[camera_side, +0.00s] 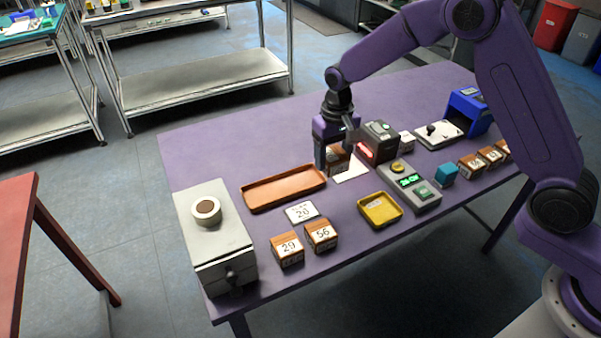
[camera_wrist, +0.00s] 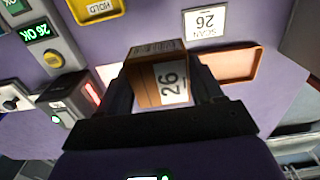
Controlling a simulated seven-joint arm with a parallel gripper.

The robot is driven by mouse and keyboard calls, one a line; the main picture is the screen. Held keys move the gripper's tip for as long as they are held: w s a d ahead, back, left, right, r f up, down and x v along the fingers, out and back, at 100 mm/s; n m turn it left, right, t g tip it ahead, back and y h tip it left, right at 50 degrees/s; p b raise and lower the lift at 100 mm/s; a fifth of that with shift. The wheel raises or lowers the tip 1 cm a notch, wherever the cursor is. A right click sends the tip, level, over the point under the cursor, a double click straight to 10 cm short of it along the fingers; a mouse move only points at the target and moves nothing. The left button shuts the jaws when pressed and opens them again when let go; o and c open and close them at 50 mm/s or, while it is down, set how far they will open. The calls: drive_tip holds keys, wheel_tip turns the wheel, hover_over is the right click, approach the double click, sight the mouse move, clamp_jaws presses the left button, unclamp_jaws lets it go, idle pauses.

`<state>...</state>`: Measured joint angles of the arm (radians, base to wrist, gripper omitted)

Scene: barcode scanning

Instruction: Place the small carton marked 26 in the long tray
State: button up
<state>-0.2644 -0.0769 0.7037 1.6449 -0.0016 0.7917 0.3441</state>
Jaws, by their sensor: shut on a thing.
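The small carton marked 26 (camera_wrist: 160,82) is brown with a white label. My gripper (camera_wrist: 165,92) is shut on it, with a finger on each side. In the side view my gripper (camera_side: 336,150) holds the carton (camera_side: 337,160) beside the scanner, and the fingers partly cover it. The long tray (camera_side: 284,198) is orange-brown, shallow and empty in the side view, to the left of my gripper. It also shows in the wrist view (camera_wrist: 250,64), partly hidden behind the carton and finger.
A scanner with a red light (camera_side: 378,142) stands just right of the carton. A card marked 26 (camera_side: 301,212) lies before the tray. Cartons 29 (camera_side: 288,249) and 56 (camera_side: 321,235), a yellow HOLD tray (camera_side: 379,209) and a panel with a green display reading 26 OK (camera_wrist: 38,31) are nearby.

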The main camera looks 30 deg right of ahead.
drive_tip(key=w+a+f, duration=0.2)
drive_tip(key=w, duration=0.3)
hover_over(304, 181)
drive_tip(key=f, duration=0.5)
drive_tip(key=shift+s+f, duration=0.2)
drive_tip(key=shift+f, duration=0.05)
drive_tip(key=shift+w+f, duration=0.2)
drive_tip(key=shift+f, duration=1.55)
drive_tip(key=shift+f, duration=0.15)
drive_tip(key=o, duration=0.9)
